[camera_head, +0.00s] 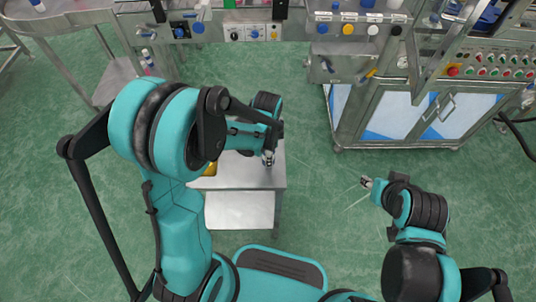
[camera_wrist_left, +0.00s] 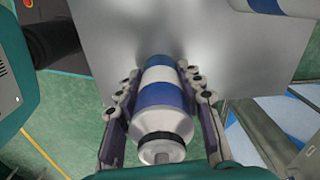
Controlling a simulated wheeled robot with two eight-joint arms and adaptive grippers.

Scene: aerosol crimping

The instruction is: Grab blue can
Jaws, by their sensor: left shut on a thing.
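A blue and white banded can (camera_wrist_left: 162,97) with a grey shoulder and a dark ring near its narrow end fills the middle of the left wrist view. My left gripper (camera_wrist_left: 163,72) is shut on it, one finger along each side. In the head view my left gripper (camera_head: 268,158) is over the right part of a small metal table (camera_head: 240,212), and my arm hides most of that area, so the can is not clear there. My right gripper (camera_head: 367,182) is over the floor, right of the table, apart from everything; its jaws are too small to read.
Another blue and white cylinder (camera_wrist_left: 268,5) shows at the top of the left wrist view. A yellow object (camera_head: 210,169) sits at the table, partly hidden. A machine cabinet (camera_head: 405,118) stands at the back right. Green floor (camera_head: 325,215) is clear between table and right arm.

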